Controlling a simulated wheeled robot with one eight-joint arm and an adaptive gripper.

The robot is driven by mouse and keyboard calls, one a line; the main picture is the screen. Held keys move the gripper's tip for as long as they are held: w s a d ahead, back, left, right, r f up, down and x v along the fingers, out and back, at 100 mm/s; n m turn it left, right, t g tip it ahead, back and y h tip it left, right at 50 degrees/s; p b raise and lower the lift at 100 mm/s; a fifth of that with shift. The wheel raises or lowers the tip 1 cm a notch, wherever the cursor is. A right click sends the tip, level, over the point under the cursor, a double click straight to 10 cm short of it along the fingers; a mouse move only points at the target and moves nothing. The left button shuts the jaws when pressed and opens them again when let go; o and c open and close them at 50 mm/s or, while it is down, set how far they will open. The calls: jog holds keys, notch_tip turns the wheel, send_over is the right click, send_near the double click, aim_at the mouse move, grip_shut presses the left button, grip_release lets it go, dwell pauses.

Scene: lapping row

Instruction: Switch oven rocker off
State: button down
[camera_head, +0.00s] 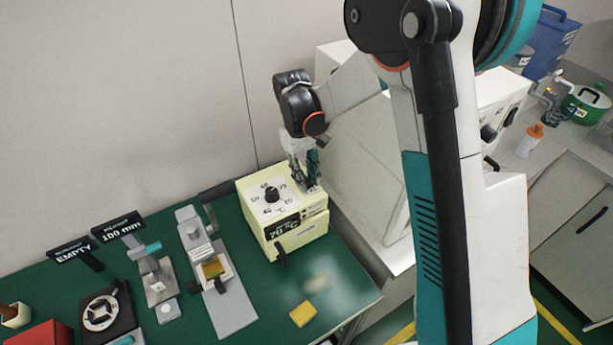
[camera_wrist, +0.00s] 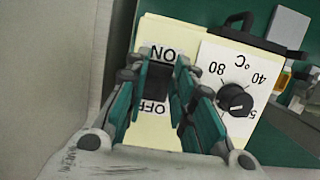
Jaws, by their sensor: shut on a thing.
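The oven is a small cream box (camera_head: 308,232) on the green bench, with a black dial (camera_head: 272,194) on a white scale plate and a dark display reading 70 °C. In the wrist view its top (camera_wrist: 150,135) shows the dark rocker (camera_wrist: 155,88) between the labels ON and OFF, which appear upside down. My gripper (camera_head: 306,180) reaches down onto the oven top beside the dial. In the wrist view its teal and black fingers (camera_wrist: 157,74) stand on both sides of the rocker, shut on it. The fingers partly cover the rocker; its tilt cannot be told.
The dial (camera_wrist: 235,97) sits close to the right finger. Left of the oven, a press-like stand (camera_head: 194,230) and signs reading EMPTY (camera_head: 75,250) and 100 mm (camera_head: 118,228) stand on the bench (camera_head: 260,305). A yellow block (camera_head: 303,313) lies in front. A wall rises behind.

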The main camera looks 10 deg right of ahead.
jog(key=c, duration=1.4)
grip_release()
jog(key=shift+o, duration=0.2)
jog(key=v, duration=1.2)
